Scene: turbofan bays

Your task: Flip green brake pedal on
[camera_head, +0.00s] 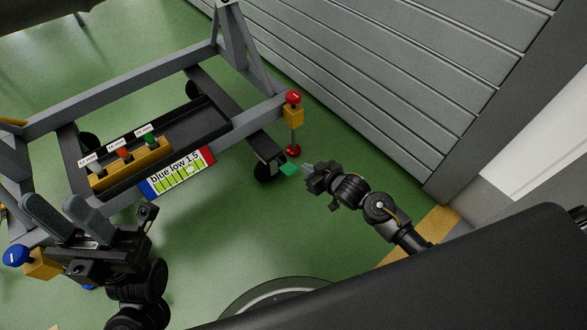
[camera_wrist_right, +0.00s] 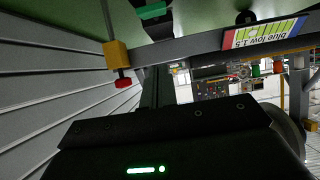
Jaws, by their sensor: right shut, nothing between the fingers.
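The green brake pedal (camera_head: 289,169) sticks out from the black caster wheel (camera_head: 268,170) at the cart's near right corner. In the right wrist view the green pedal (camera_wrist_right: 151,11) shows at the top edge. My right gripper (camera_head: 308,168) is shut and empty, just right of the pedal in the head view. I cannot tell whether its tip touches the pedal. My left gripper (camera_head: 54,205) is open and empty at the lower left, in front of the cart. Whether the pedal is up or down is hard to tell.
The grey cart frame (camera_head: 130,88) carries a label "blue low 1.5" (camera_head: 178,172) and coloured buttons (camera_head: 123,153). A red-topped yellow corner post (camera_head: 293,112) stands above the pedal. A blue knob (camera_head: 16,255) is near my left gripper. A grey slatted wall (camera_head: 400,80) stands right.

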